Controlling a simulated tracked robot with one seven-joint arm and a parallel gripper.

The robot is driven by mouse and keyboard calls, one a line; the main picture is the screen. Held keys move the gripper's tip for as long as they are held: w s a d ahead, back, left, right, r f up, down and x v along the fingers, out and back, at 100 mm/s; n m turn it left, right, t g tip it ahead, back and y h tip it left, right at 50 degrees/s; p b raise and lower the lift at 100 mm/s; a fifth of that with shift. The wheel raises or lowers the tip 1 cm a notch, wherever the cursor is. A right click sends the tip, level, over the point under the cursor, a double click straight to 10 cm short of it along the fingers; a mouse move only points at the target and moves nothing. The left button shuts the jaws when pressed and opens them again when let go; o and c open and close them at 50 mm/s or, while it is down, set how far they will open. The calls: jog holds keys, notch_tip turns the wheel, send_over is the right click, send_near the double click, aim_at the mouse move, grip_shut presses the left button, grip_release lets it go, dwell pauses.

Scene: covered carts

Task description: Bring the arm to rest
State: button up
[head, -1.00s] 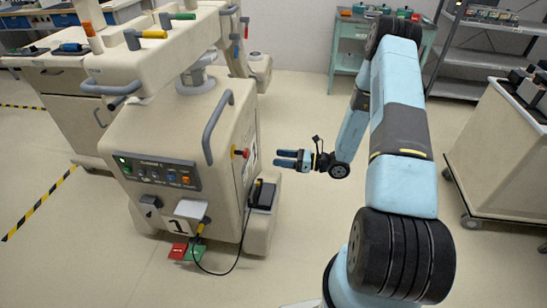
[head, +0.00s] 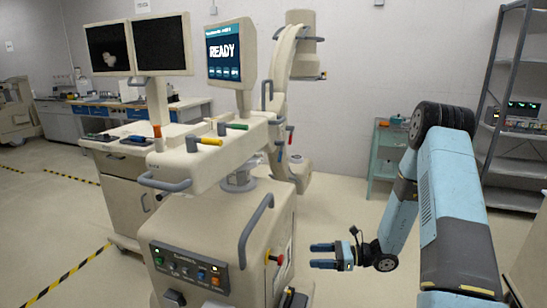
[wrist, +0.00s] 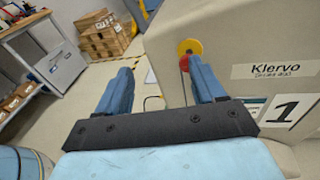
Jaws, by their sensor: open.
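My gripper (head: 322,256) is at the end of my blue arm, to the right of the beige cart and pointing left. In the wrist view my gripper (wrist: 157,82) shows two blue fingers held wide apart, with nothing between them. The beige cart (head: 215,232) has a control panel, grey handles and a red knob on its side. In the wrist view the cart's side (wrist: 235,40) carries a "Klervo" label, a "1" sign and a yellow and red round knob close by the right finger.
A screen reading "READY" (head: 231,54) and two dark monitors (head: 138,46) stand over the carts. A green table (head: 385,155) and a grey shelf rack (head: 510,110) stand at the back right. Cardboard boxes (wrist: 102,36) show in the wrist view. Floor behind my gripper is clear.

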jog(key=s+a+r+n+g+h, duration=0.1)
jog(key=s+r+n+g+h, duration=0.3)
jog(key=r+n, duration=0.55)
jog(key=s+d+r+n+t+h, duration=0.3)
jog(key=s+d+r+n+h, duration=0.1)
jog(key=s+r, duration=0.7)
jog(key=s+d+r+n+t+h, duration=0.4)
jog(key=s+r+h, duration=0.4)
jog(key=s+r, duration=0.4)
notch_tip(320, 180, up, 4)
jog(key=d+n, duration=0.1)
jog(key=n, duration=0.1)
jog(key=shift+s+f+n+h, duration=0.15)
jog(key=shift+n+h, duration=0.15)
jog(key=shift+n, duration=0.05)
